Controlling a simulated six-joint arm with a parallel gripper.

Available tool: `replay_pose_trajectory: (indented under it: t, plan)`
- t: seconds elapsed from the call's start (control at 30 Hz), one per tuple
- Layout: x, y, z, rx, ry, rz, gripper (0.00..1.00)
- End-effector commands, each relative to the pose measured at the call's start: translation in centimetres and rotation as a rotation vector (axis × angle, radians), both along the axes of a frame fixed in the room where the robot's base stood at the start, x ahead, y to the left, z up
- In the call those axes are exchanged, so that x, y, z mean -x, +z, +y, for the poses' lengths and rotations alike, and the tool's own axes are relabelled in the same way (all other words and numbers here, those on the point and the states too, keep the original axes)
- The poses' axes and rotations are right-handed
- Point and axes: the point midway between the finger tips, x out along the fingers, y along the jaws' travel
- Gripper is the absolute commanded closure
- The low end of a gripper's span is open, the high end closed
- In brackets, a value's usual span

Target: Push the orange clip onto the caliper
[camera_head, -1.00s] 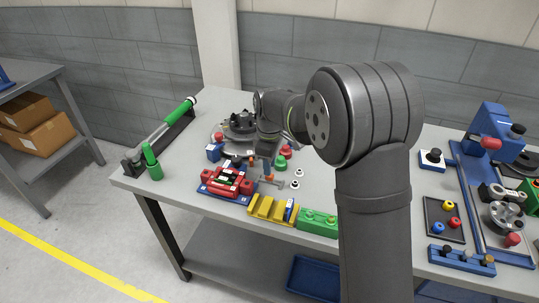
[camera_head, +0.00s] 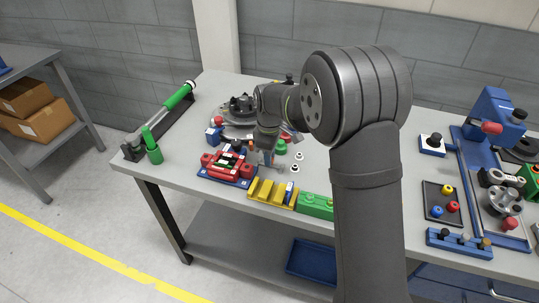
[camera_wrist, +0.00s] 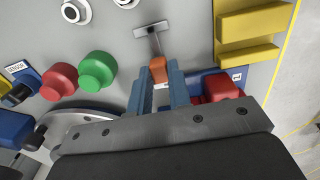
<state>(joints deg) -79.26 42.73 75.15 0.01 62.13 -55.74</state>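The orange clip (camera_wrist: 158,70) sits between the two blue fingertips of my gripper (camera_wrist: 160,73) in the wrist view, with no clear gap on either side. A small grey T-shaped piece (camera_wrist: 151,30) runs up to the clip; I cannot tell whether they are joined. The red piece on a blue base, which looks like the caliper (camera_head: 228,166), stands just left of my gripper. Part of its red body (camera_wrist: 221,88) shows right of the fingers in the wrist view.
A yellow slotted block (camera_head: 272,192) and a green block (camera_head: 316,206) line the front edge. Green (camera_wrist: 97,68) and red (camera_wrist: 60,80) knobs stand left of the fingers. White rings (camera_wrist: 75,11) lie behind. A dark round disc assembly (camera_head: 240,107) stands at the back.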

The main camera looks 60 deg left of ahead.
Motion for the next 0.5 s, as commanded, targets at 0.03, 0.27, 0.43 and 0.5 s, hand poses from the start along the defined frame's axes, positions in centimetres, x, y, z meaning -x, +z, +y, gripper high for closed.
replay_pose_trajectory:
  t: [0.03, 0.27, 0.43, 0.5]
  plan:
    - [-0.01, 0.01, 0.01, 0.000, 0.000, 0.000, 0.98]
    - [-0.01, 0.13, 0.02, -0.001, 0.000, -0.001, 1.00]
    - [-0.01, 0.68, 0.04, -0.002, 0.000, -0.001, 1.00]
    - [-0.01, 0.97, 0.04, -0.001, 0.000, 0.000, 1.00]
